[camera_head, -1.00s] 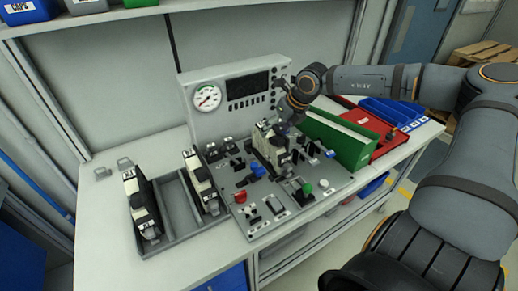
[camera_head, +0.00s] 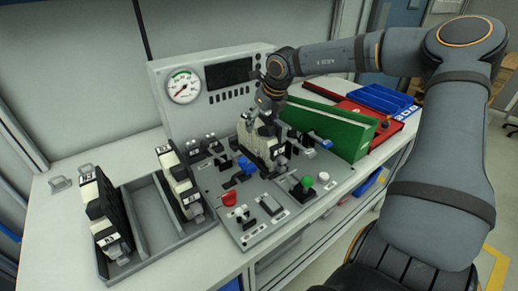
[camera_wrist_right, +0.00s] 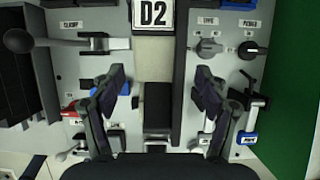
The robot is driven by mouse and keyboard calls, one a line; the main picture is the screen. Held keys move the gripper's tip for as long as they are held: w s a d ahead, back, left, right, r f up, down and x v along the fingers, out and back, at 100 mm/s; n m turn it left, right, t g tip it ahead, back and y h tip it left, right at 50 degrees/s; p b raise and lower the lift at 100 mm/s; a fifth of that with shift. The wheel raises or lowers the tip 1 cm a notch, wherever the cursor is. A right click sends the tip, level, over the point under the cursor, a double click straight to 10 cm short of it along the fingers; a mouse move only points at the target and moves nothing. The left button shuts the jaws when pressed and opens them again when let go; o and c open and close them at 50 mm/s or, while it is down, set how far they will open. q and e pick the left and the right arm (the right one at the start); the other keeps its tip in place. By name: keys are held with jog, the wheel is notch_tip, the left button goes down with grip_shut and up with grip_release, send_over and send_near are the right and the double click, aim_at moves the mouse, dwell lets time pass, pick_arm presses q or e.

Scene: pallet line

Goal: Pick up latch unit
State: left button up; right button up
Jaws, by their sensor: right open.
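A cream and black latch unit (camera_head: 258,146) stands upright on the grey control panel (camera_head: 239,239). In the right wrist view this unit carries a D2 label (camera_wrist_right: 153,14). My right gripper (camera_head: 266,124) is directly above it. In the right wrist view the open fingers of my right gripper (camera_wrist_right: 160,100) are apart on both sides of the unit's narrow black middle part (camera_wrist_right: 157,103), with gaps visible; I cannot tell how deep they reach. Two similar units, one at the left (camera_head: 104,212) and one at the right (camera_head: 178,182), sit in the grey tray (camera_head: 152,217). My left gripper is out of view.
A gauge (camera_head: 184,87) and dark screen (camera_head: 229,73) rise behind the panel. Levers and a green knob (camera_head: 308,181) surround the unit. A green bin (camera_head: 333,131) stands close at its right, with a red tray (camera_head: 388,120) beyond. The front left table surface is bare.

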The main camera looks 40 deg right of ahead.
jog(key=shift+w+f, duration=0.2)
jog(key=p+x, duration=0.1)
jog(key=x, duration=0.3)
jog(key=shift+w+a+f, duration=0.1)
jog(key=shift+w+f, duration=0.3)
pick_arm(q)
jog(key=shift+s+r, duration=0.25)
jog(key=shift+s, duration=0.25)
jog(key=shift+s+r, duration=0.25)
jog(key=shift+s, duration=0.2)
pick_arm(e)
jog(key=shift+s, duration=0.1)
jog(key=shift+c, duration=0.8)
jog(key=c, duration=1.4)
jog(key=shift+r, duration=0.1)
